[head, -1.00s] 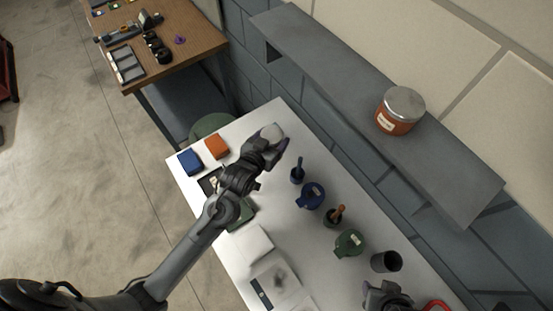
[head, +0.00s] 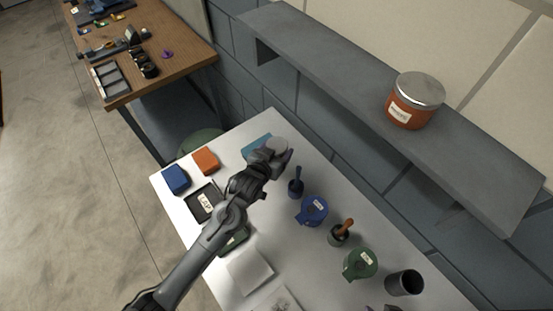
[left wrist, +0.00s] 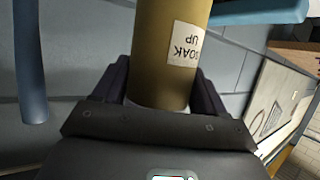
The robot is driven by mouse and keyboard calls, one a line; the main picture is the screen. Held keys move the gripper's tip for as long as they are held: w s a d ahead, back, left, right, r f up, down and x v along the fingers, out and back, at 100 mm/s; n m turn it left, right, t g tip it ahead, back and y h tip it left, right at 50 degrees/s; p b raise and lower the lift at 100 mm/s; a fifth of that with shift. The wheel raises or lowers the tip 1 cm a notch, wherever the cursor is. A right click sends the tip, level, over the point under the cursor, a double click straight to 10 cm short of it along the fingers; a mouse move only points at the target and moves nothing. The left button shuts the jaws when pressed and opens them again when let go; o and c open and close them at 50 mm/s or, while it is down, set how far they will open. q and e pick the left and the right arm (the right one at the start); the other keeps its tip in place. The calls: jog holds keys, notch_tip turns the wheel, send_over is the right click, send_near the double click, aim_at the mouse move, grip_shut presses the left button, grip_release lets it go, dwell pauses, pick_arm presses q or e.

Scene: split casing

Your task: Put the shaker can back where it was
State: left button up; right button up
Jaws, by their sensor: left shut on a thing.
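The shaker can (left wrist: 168,50) is a mustard-coloured cylinder with a white label, partly readable as "SOAK UP", in the left wrist view. My left gripper (left wrist: 160,95) is shut around it. In the head view, the can's pale round top (head: 277,144) shows at the tip of my left gripper (head: 270,160), over the far end of the white table (head: 310,250). The arm hides most of the can there, and I cannot tell whether it touches the table. Only a dark sliver, probably of my right gripper (head: 378,307), shows at the bottom edge.
A teal flat thing (head: 257,143) lies just beyond the can. A blue mug (head: 313,210), a green mug (head: 360,264) and a dark cup (head: 404,282) stand along the wall side. Orange (head: 205,160) and blue (head: 175,179) blocks lie left. A shelf (head: 340,85) holds an orange jar (head: 415,100).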

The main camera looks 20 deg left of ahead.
pick_arm(q)
jog(key=shift+f, duration=1.8)
pick_arm(e)
jog(key=shift+f, duration=0.15)
pick_arm(q)
jog(key=shift+f, duration=0.2)
jog(key=shift+f, duration=0.1)
pick_arm(e)
jog(key=shift+d, duration=0.1)
pick_arm(q)
jog(key=o, duration=1.3)
jog(key=shift+f, duration=0.1)
